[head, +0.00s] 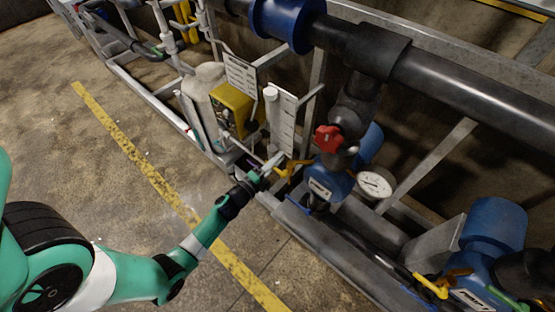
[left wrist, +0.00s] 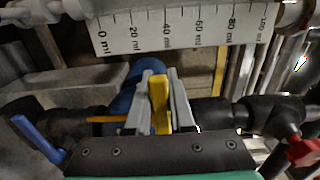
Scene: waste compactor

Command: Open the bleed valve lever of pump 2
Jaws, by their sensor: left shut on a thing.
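A blue pump (head: 332,182) with a white label stands right of centre in the head view. The label is too small to read surely. A yellow lever (head: 296,166) sticks out to its left. My left gripper (head: 275,164) reaches it from the left. In the left wrist view, the yellow lever (left wrist: 160,103) stands between the two grey fingers of my left gripper (left wrist: 160,100), which are shut on it. Part of the blue pump body (left wrist: 124,92) shows behind the fingers. My right gripper is not in view.
A red valve knob (head: 328,139) and a white gauge (head: 374,185) sit near the pump. A white graduated cylinder (head: 284,122) stands behind my gripper. A blue handle (left wrist: 38,135) is at left in the wrist view. Another pump with a yellow lever (head: 432,287) is at lower right.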

